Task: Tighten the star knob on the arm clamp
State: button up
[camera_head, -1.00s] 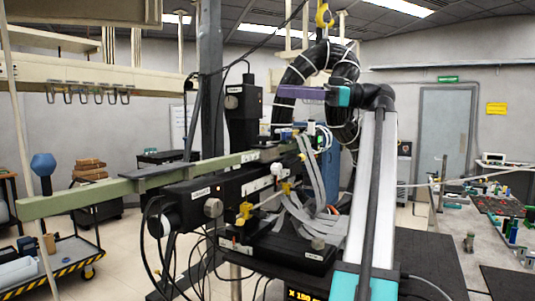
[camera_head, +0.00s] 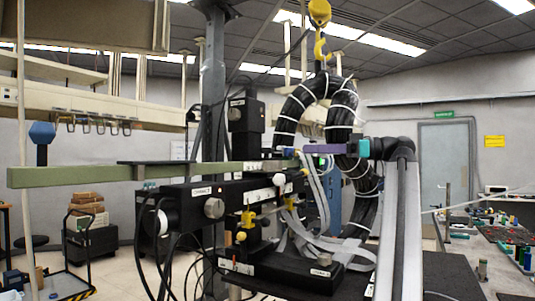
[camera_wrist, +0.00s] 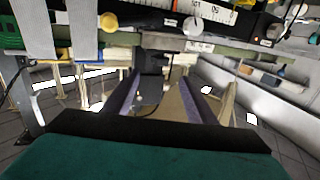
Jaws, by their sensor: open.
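My gripper (camera_head: 300,149) has purple fingers and a teal body. In the head view it points left, just above the right end of the green beam, with its finger pads edge-on. In the wrist view the two purple fingers (camera_wrist: 161,75) stand apart with nothing held between them. A white knob (camera_head: 279,179) sits on the black stage below and left of the fingers. It also shows in the wrist view (camera_wrist: 193,26), beyond the fingertips. A yellow knob (camera_wrist: 109,21) is left of it there. I cannot tell which knob is the clamp's star knob.
The long green beam (camera_head: 80,176) runs left across the black stage (camera_head: 185,212). Grey ribbon cables (camera_head: 319,205) and a thick black hose bundle (camera_head: 340,110) crowd around my gripper. A yellow hook (camera_head: 320,12) hangs above. A bench with parts (camera_head: 510,235) stands at right.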

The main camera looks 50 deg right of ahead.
aim_at(268, 150)
jog(key=shift+w+a, duration=0.1)
jog(key=shift+w, duration=0.05)
jog(key=shift+p+x, duration=0.8)
jog(key=shift+x, duration=6)
jog(key=shift+c, duration=0.4)
jog(key=c, duration=1)
jog(key=shift+o, duration=0.2)
